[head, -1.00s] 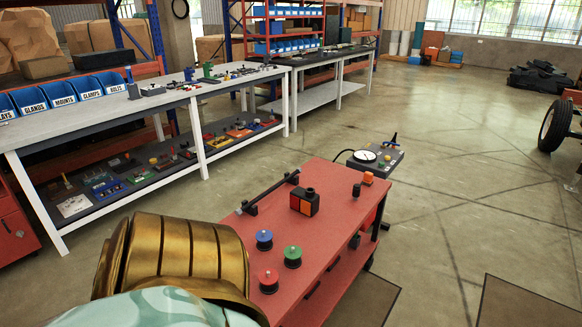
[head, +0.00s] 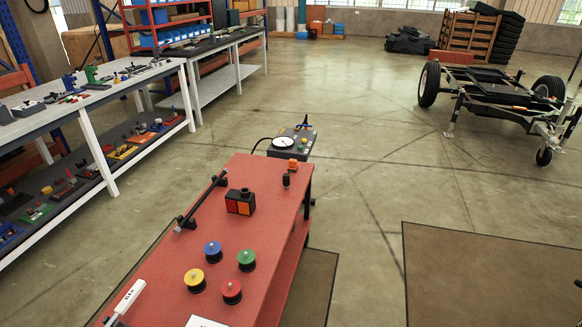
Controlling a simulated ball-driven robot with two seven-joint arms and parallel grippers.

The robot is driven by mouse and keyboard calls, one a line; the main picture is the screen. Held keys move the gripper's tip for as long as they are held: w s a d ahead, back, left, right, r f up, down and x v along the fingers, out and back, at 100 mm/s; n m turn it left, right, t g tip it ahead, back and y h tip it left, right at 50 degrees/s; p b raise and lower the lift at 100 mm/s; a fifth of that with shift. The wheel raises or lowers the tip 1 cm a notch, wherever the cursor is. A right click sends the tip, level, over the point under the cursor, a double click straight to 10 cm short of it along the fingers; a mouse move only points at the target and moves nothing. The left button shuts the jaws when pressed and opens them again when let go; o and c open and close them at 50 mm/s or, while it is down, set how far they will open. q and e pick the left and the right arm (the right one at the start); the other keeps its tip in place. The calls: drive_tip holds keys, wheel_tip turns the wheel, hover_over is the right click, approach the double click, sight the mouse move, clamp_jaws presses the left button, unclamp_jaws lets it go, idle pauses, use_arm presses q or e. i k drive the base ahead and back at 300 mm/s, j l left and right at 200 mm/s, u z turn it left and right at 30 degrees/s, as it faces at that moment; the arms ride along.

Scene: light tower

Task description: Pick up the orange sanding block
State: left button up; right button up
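A small orange block (head: 293,163) lies near the far end of the red table top (head: 270,180). It looks like the sanding block, but it is too small to be certain. It stands in front of the grey gauge box and close to a small black upright piece (head: 286,181). Neither of my grippers shows in the head view, so nothing is seen near the block.
The red table also holds a black unit with orange and red panels (head: 239,203), a black rail (head: 204,203), several coloured knobs (head: 212,252) and a white-handled tool (head: 128,298). A gauge box (head: 290,142) stands beyond.

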sight(293, 166)
drive_tip(key=u, duration=0.5)
drive_tip(key=i+l+u, duration=0.3)
drive_tip(key=l+u, duration=0.3)
drive_tip(key=i+l+u, duration=0.15)
drive_tip(key=l+u, duration=0.2)
